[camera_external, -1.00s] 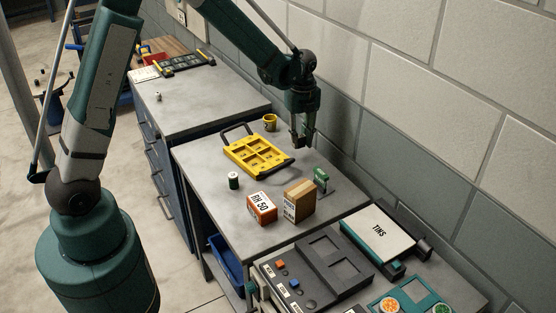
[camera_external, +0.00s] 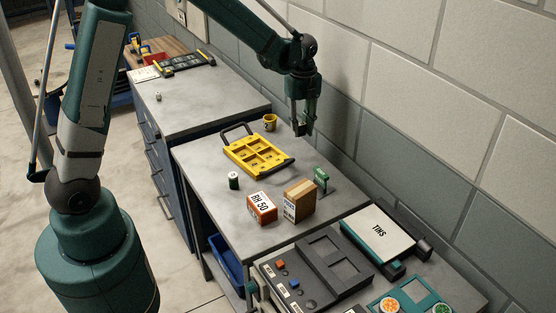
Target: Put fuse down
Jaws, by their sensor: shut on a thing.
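My gripper (camera_external: 302,130) is above the back right part of the grey bench, near the wall and to the right of the yellow tray. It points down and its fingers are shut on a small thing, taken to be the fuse. The fuse is too small and too hidden between the fingers to make out its shape. The gripper is clear of the bench top (camera_external: 225,213).
A yellow divided tray (camera_external: 243,146) with dark handles and a yellow cup (camera_external: 270,122) are near the gripper. Nearer are a green can (camera_external: 233,180), an orange box (camera_external: 261,208), a brown box (camera_external: 299,201) and a green stand (camera_external: 321,177). The wall is close behind.

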